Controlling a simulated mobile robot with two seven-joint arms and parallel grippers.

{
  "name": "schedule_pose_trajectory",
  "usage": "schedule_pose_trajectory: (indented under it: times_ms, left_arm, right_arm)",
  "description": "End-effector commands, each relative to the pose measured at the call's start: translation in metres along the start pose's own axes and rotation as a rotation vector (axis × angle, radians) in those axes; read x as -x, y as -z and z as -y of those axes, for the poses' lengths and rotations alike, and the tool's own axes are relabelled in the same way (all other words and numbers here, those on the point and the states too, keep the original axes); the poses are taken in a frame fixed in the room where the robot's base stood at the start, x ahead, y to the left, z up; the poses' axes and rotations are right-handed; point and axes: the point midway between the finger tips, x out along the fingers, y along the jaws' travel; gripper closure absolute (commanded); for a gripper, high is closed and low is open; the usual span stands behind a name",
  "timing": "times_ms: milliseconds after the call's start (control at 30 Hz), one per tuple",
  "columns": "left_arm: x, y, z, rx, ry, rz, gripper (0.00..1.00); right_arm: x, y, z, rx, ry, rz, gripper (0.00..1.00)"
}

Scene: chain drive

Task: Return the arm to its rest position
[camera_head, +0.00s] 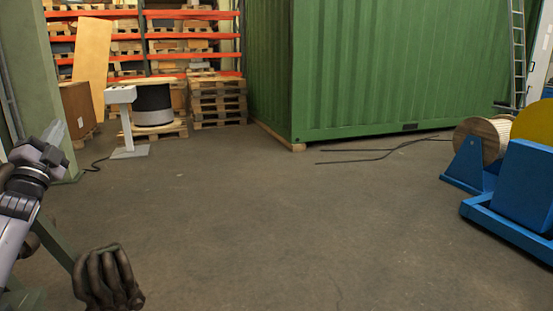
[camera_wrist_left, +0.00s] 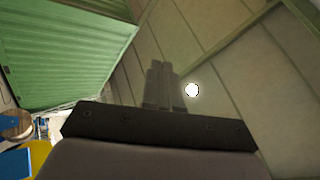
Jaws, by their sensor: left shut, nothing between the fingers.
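My left arm comes in at the left edge of the head view. Its gripper (camera_head: 54,132) points up and to the right, raised in front of a pale green pillar. In the left wrist view the two grey fingers (camera_wrist_left: 162,84) lie side by side, shut and empty. They point up at the ceiling and touch nothing. My right gripper is in neither view.
A brown glove-like object (camera_head: 105,280) shows at the bottom left. A green container (camera_head: 400,70) stands behind. Blue machinery (camera_head: 520,190) with a cable reel (camera_head: 482,140) is at the right. A white pedestal (camera_head: 125,120) stands by stacked pallets (camera_head: 218,100). The middle floor is clear.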

Motion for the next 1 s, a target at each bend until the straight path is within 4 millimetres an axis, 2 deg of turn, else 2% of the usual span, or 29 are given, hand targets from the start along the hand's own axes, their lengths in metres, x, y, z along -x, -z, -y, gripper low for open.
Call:
schedule_pose_trajectory:
  times_ms: [100, 200, 467, 500, 667, 767, 900, 1000]
  left_arm:
    - [0.004, -0.034, -0.020, 0.260, -0.080, 0.194, 1.00]
    - [0.013, -0.056, -0.038, 0.462, -0.132, 0.347, 1.00]
    - [0.045, -0.089, -0.086, 0.884, -0.219, 0.697, 1.00]
    - [0.058, -0.084, -0.103, 0.885, -0.249, 0.706, 1.00]
    - [0.102, -0.059, -0.156, 0.856, -0.350, 0.693, 1.00]
    - [0.138, -0.041, -0.190, 0.847, -0.419, 0.688, 1.00]
    - [0.200, -0.011, -0.235, 0.847, -0.528, 0.684, 1.00]
    - [0.249, 0.012, -0.261, 0.855, -0.605, 0.685, 1.00]
  right_arm:
    - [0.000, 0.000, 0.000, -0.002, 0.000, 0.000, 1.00]
    - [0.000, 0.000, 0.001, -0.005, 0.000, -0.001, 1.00]
    - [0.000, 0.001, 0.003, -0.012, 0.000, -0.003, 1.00]
    - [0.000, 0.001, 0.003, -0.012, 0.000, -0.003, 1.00]
    - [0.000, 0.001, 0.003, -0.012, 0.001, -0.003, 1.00]
    - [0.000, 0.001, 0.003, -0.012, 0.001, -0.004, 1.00]
    - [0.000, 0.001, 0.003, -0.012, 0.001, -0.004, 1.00]
    - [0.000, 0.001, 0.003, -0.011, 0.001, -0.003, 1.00]
